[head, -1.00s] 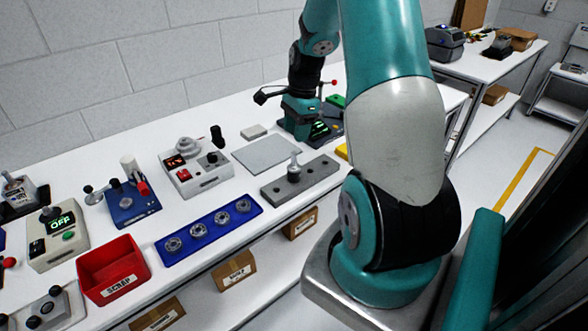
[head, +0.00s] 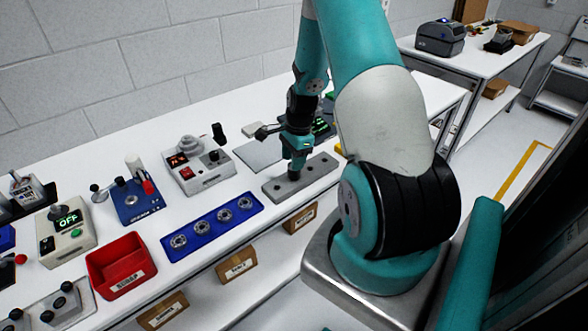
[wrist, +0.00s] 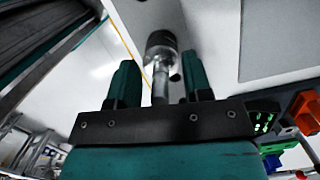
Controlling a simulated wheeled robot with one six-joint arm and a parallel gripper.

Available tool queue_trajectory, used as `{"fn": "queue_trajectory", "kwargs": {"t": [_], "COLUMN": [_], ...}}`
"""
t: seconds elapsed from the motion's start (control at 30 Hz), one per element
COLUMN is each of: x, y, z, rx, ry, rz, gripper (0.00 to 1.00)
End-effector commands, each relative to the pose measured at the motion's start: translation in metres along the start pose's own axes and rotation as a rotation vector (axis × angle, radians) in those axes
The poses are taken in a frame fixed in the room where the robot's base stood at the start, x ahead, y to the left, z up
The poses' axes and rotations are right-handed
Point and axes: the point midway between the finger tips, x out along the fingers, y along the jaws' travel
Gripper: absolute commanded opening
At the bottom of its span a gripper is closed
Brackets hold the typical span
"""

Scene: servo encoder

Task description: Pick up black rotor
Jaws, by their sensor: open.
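A metal shaft with a darker, wider body (wrist: 161,44) shows between my fingers in the wrist view; I take it for the rotor, though it looks mostly grey and silver. My gripper (wrist: 160,78) is open, with one finger on each side of the shaft and visible gaps. In the head view, my gripper (head: 295,165) points down over the grey block with holes (head: 318,170). The gripper and wrist hide most of the part there. I cannot tell whether a finger touches it.
A blue tray with several round metal parts (head: 255,203) lies to the left of the block. A grey-white box with a red switch (head: 206,178) and a flat grey plate (head: 258,155) are behind. A red scrap bin (head: 112,284) stands at front left.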

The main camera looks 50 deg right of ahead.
Motion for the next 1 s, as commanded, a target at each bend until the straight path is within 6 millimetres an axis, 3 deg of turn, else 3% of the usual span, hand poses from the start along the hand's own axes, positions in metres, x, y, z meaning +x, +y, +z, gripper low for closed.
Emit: {"fn": "queue_trajectory", "kwargs": {"t": [0.03, 0.23, 0.73, 0.87, 1.0], "x": [0.0, 0.0, -0.012, -0.029, -0.063], "y": [0.0, 0.0, -0.001, -0.001, -0.002], "z": [0.0, 0.0, 0.002, 0.004, 0.009], "rx": [0.0, 0.0, -0.001, -0.002, -0.001], "ry": [0.0, 0.0, 0.0, 0.001, 0.003], "rz": [0.0, 0.0, -0.004, -0.006, -0.01], "gripper": [0.45, 0.0, 0.0, 0.0, 0.0]}}
